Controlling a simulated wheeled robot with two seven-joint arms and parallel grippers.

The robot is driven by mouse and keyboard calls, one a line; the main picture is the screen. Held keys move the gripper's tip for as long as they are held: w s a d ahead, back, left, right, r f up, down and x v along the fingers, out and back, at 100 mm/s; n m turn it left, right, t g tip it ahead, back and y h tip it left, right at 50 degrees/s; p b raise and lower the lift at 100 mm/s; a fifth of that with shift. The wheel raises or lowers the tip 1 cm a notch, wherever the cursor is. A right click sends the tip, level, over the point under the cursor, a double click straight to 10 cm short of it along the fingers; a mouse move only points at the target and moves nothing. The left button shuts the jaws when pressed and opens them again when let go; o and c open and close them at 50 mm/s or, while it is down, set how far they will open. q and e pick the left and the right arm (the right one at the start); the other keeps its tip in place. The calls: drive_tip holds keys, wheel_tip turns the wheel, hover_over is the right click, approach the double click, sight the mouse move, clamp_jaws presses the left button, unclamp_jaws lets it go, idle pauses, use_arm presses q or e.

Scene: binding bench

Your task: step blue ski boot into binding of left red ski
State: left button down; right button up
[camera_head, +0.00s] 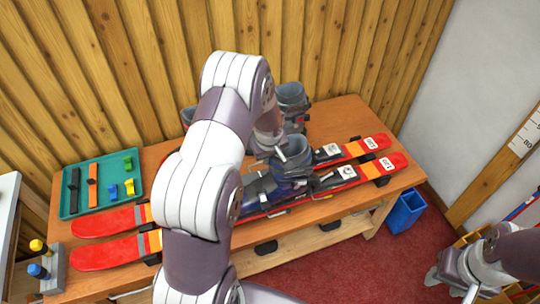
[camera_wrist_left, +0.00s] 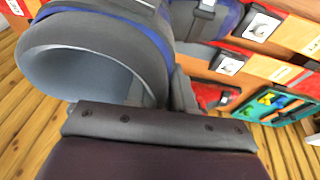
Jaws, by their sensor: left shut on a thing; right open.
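The blue ski boot (camera_head: 291,186), with a grey cuff, stands roughly upright over the binding area of the nearer red ski (camera_head: 105,252). My left gripper (camera_head: 283,152) is shut on its upper cuff. In the left wrist view the grey, blue-edged cuff (camera_wrist_left: 95,45) fills the upper left. The farther red ski (camera_head: 100,222) lies parallel behind. My arm hides the middle of both skis. I cannot tell whether the boot's sole is seated in the binding. My right gripper (camera_head: 466,284) is open and empty, low at the right, away from the bench.
The wooden bench (camera_head: 345,112) carries a teal tray (camera_head: 143,160) with straps and small coloured parts at left. Another grey boot (camera_head: 292,98) stands behind; one more is partly hidden behind my arm. A block with knobs (camera_head: 52,272) sits at the left corner. A blue bin (camera_head: 405,211) stands on the floor.

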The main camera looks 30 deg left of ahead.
use_arm(q)
drive_tip(key=shift+f, duration=0.2)
drive_tip(key=shift+r, duration=0.1)
drive_tip(key=c, duration=1)
unclamp_jaws()
drive_tip(key=shift+c, duration=0.2)
drive_tip(key=shift+o, duration=1)
drive_tip(key=shift+s, duration=0.1)
drive_tip(key=o, duration=0.4)
drive_tip(key=shift+r+p, duration=3.4)
drive_tip(key=shift+r, duration=1.6)
